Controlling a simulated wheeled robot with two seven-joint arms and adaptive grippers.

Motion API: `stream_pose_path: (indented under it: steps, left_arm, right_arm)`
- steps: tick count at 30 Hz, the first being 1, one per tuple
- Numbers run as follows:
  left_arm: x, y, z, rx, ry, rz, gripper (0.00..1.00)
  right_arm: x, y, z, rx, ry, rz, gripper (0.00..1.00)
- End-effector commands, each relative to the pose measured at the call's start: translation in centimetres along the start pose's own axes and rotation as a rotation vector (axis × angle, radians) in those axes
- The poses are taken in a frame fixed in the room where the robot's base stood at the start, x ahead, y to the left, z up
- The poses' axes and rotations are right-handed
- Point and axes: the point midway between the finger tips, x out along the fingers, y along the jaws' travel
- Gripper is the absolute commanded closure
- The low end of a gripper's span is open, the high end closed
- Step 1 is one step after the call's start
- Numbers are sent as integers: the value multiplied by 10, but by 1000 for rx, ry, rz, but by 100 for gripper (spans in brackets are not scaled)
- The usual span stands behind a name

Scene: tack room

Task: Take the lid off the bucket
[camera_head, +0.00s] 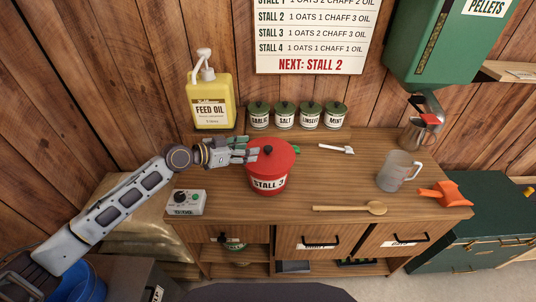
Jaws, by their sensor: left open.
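A red bucket (268,184) with a "STALL 3" label stands on the wooden counter (340,183). I cannot tell whether the fingers touch the lid. My right gripper is not in view.
Behind stand a yellow feed oil jug (210,102) and several small labelled tins (285,117). A timer box (186,202) is front left.

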Motion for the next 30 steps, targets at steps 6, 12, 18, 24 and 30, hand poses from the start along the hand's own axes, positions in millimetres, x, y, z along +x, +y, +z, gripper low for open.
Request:
stream_pose_path:
  steps: [6, 12, 18, 24, 30]
  left_arm:
    - [16, 0, 0, 1, 0, 0, 47]
    - [21, 1, 0, 1, -1, 1, 47]
    - [20, 0, 0, 1, -1, 0, 47]
    - [24, 1, 0, 0, -1, 1, 47]
    - [37, 2, 1, -1, 1, 1, 47]
  right_arm:
    - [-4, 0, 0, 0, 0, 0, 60]
    - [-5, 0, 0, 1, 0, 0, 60]
    - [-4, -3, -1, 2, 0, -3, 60]
    - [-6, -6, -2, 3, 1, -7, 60]
    - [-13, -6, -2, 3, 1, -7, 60]
